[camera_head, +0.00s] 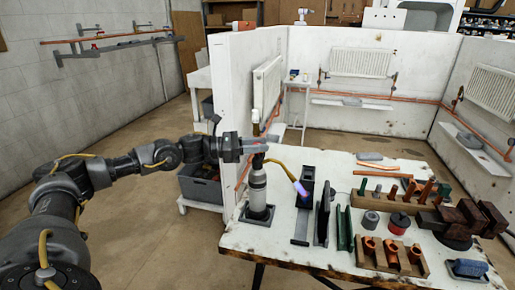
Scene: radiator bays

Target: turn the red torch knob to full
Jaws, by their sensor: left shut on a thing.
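The torch (257,188) stands upright on a dark square base at the left end of the workbench, a pale grey cylinder with a dark valve head. A yellow hose (283,168) runs from its head to a nozzle with a blue-violet flame (301,188). My left gripper (252,146) reaches in from the left at the valve head and is shut on the red knob (261,140). The fingers hide most of the knob, so its turn angle cannot be read. My right gripper is not in view.
The workbench (258,236) also holds dark upright stands (304,199), wooden racks with copper fittings (390,256), a red-and-black tin (399,222) and dark brown blocks (468,215). White partition walls with radiators (360,62) stand behind. A grey crate (200,184) sits left of the bench.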

